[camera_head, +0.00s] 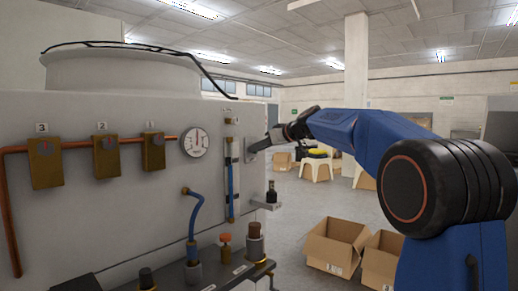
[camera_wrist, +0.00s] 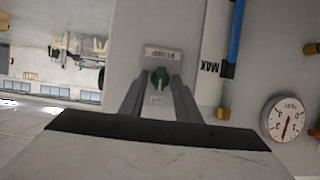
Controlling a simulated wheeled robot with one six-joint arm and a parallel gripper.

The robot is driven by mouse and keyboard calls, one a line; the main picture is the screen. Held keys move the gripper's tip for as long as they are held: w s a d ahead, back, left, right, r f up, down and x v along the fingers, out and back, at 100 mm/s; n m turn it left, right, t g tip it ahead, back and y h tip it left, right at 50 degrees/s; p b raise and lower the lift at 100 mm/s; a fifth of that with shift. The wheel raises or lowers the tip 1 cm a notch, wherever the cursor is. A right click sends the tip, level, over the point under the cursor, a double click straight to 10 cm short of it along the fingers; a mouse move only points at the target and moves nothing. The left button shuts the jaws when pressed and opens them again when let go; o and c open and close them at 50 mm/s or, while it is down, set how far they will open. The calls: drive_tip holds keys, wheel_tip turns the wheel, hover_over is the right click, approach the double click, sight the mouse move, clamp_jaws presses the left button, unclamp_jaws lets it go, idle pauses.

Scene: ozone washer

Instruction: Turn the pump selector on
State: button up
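I see gaps between knob and fingers; whether the tips reach the panel is unclear. In the head view, my gripper (camera_head: 262,145) is at the washer's right edge, and the knob is not visible.
The washer (camera_head: 110,210) fills the left, with a pressure gauge (camera_head: 195,142), a blue level tube (camera_head: 231,180) and several numbered brass boxes (camera_head: 108,157). A small bracketed fitting (camera_head: 270,195) sticks out below my gripper. Open cardboard boxes (camera_head: 336,246) stand on the floor.

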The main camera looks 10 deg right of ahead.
drive_tip(key=c, duration=0.7)
drive_tip(key=shift+y, duration=0.3)
drive_tip(key=shift+w+d+f+m+g+y, duration=0.1)
drive_tip(key=shift+d+f+m+g+y, duration=0.1)
drive_tip(key=shift+m+y, duration=1.5)
drive_tip(key=shift+w+d+f+m+g+y, duration=0.2)
drive_tip(key=shift+m+y, duration=0.35)
drive_tip(key=shift+m, duration=2.2)
drive_tip(key=shift+w+d+f+m+g+y, duration=0.1)
drive_tip(key=shift+f+m+g+y, duration=0.1)
drive_tip(key=shift+m+y, duration=1.5)
drive_tip(key=shift+m+h, duration=0.55)
drive_tip(key=shift+m, duration=0.2)
